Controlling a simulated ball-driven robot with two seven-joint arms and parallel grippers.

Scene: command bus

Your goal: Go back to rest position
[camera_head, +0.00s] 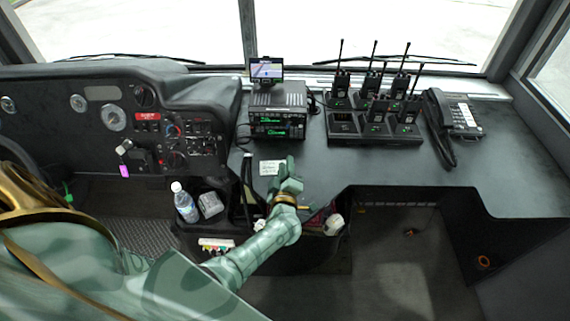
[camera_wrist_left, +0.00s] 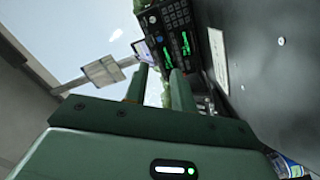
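My left gripper (camera_head: 289,172) reaches in over the front edge of the dark dashboard counter (camera_head: 380,160), below the black radio unit (camera_head: 278,100). In the left wrist view its two green fingers (camera_wrist_left: 160,85) stand a little apart, with a gap between them and nothing clearly held. The radio unit with green digits also shows beyond the fingers in that view (camera_wrist_left: 178,35). My right gripper is in neither view.
Several handheld radios (camera_head: 375,100) stand in chargers on the counter, with a desk phone (camera_head: 458,115) at right. A bottle (camera_head: 184,203) stands in the bin left of my forearm. A small white label (camera_head: 270,167) lies beside the gripper.

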